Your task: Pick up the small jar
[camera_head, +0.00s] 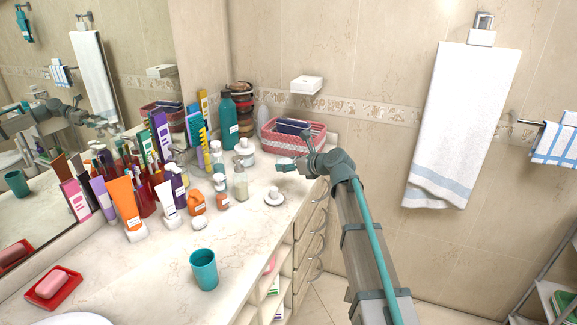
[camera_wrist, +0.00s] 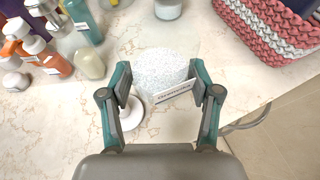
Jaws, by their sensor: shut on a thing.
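The small jar (camera_wrist: 162,70) has a white speckled round top and a white label with dark print on its near side. In the wrist view it sits between the two teal fingers of my gripper (camera_wrist: 160,88), which is shut on it. In the head view my gripper (camera_head: 287,165) is over the far right part of the counter, and the jar is hard to make out there. Whether the jar's base touches the counter is not clear.
A small round white dish (camera_head: 274,198) lies just below the gripper. Bottles and tubes, including an orange tube (camera_head: 124,203), crowd the left side. A pink basket (camera_head: 293,137) stands behind. A teal cup (camera_head: 203,270) stands in front, with bare counter around it.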

